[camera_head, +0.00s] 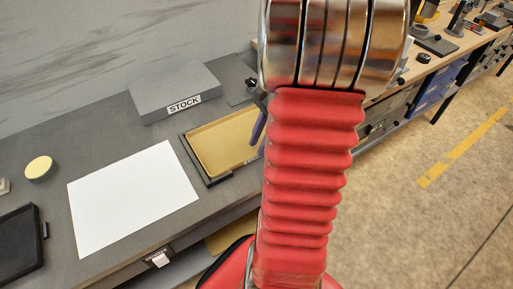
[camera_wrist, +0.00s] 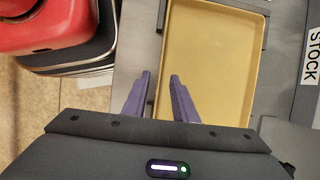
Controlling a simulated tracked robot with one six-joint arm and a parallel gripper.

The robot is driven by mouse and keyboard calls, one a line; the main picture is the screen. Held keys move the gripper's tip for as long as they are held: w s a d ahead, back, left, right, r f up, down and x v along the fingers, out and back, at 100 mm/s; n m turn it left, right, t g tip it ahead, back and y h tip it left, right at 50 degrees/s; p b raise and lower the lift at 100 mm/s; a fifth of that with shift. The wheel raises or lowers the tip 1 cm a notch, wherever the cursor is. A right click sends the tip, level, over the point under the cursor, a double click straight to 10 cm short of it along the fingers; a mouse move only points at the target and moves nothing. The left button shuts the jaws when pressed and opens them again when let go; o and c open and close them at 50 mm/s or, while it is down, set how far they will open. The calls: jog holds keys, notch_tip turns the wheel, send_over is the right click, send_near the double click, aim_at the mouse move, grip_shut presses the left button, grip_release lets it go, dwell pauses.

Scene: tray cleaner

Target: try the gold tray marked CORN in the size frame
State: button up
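A gold tray (camera_head: 222,142) lies on the grey bench, inside or against a black corner frame (camera_head: 207,180), likely the size frame. A label on its near right side is mostly hidden by my arm, so I cannot read it. The tray also shows in the wrist view (camera_wrist: 215,55). My gripper (camera_wrist: 160,78) is open at the tray's left edge in that view, one finger on each side of the tray wall as seen from above. I cannot tell whether the fingers touch it. In the head view one finger shows beside the tray.
A grey block marked STOCK (camera_head: 175,92) stands behind the tray. A white sheet (camera_head: 132,197) lies left of it, with a round gold-topped piece (camera_head: 39,167) and a black tray (camera_head: 20,248) farther left. Another gold surface (camera_head: 232,233) shows below the bench edge.

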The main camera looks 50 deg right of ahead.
jog(key=v, duration=1)
jog(key=shift+r, duration=0.15)
jog(key=shift+d, duration=0.1)
jog(key=a+r+n+t+h, duration=0.2)
jog(key=a+n, duration=0.8)
jog(key=a, duration=0.5)
jog(key=a+r+n+t+h, duration=0.2)
jog(key=a+r+n, duration=0.1)
jog(key=a+n, duration=0.8)
jog(key=w+a, duration=0.1)
jog(key=a, duration=0.3)
jog(key=shift+a, duration=0.35)
